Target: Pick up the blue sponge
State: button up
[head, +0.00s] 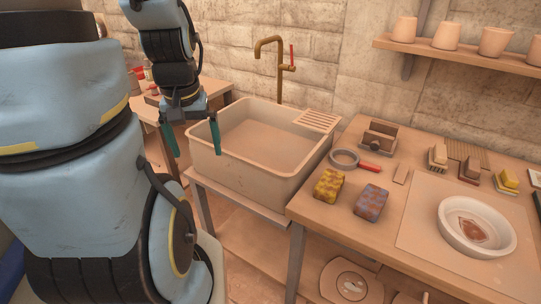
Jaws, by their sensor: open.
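The blue sponge (371,202) lies on the wooden table to the right of the sink. It is blue-grey with brownish blotches. A yellow sponge (329,186) with dark blotches lies just left of it, with a small gap between them. My gripper (193,144) hangs at the left edge of the sink, pointing down. Its two teal fingers are spread apart with nothing between them. It is well to the left of the blue sponge and higher up. Both sponges are in plain view.
The deep sink (203,160) with a brass tap (279,68) stands between my gripper and the sponges. A strainer with a red handle (345,158), a wooden holder (379,137), several brushes and a white bowl (450,228) share the table. A shelf (450,55) with cups hangs above.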

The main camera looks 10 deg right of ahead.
aim_at(370, 205)
jog(key=u, duration=0.35)
jog(key=k+l+u, duration=0.25)
jog(key=u, duration=0.25)
jog(key=k+l+u, duration=0.2)
jog(key=u, duration=0.3)
jog(key=k+l+u, duration=0.1)
jog(key=k+u, duration=0.25)
jog(key=k, duration=1.2)
